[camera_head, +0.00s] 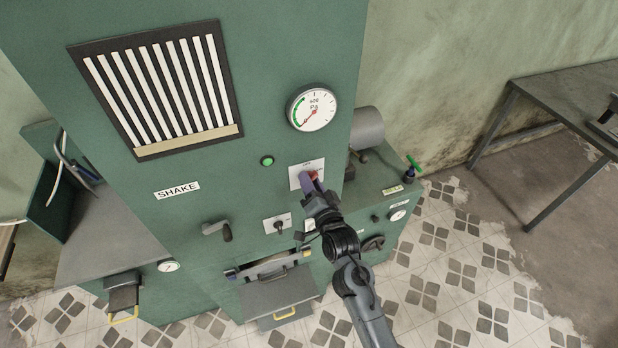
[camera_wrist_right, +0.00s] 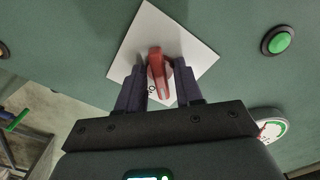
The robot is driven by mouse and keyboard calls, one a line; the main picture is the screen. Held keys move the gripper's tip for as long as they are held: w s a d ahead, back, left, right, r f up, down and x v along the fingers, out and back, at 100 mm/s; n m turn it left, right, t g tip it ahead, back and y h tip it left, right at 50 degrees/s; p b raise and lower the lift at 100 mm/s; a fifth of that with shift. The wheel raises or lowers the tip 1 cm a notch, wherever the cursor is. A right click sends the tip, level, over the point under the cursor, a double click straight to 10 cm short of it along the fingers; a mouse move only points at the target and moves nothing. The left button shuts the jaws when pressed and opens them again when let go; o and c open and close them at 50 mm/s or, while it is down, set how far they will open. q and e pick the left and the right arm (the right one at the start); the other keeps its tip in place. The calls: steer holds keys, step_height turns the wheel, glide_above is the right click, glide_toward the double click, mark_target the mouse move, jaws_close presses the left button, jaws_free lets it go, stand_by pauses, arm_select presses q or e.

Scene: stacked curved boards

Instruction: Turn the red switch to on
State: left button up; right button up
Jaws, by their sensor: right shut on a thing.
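The red switch (camera_wrist_right: 157,66) is a rotary knob on a white square plate (camera_wrist_right: 188,45) fixed to the green machine front. In the head view the red switch (camera_head: 313,175) shows only in part behind my right gripper (camera_head: 312,187). In the right wrist view my right gripper (camera_wrist_right: 160,85) has its two dark fingers on either side of the knob, shut on it. The knob's handle lies nearly upright in that picture. Lettering below the knob is partly hidden by the fingers. My left gripper is not in view.
A green button (camera_head: 267,161) and a round pressure gauge (camera_head: 313,108) sit near the switch. A second plate with a dark knob (camera_head: 278,224) is below left. A crank handle (camera_head: 218,230) and an open drawer (camera_head: 278,292) are lower. A table (camera_head: 560,95) stands at right.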

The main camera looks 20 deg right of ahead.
steer(key=o, duration=0.6)
steer(key=shift+o, duration=0.2)
steer(key=s+p, duration=0.4)
steer(key=s, duration=0.3)
stand_by(0.4)
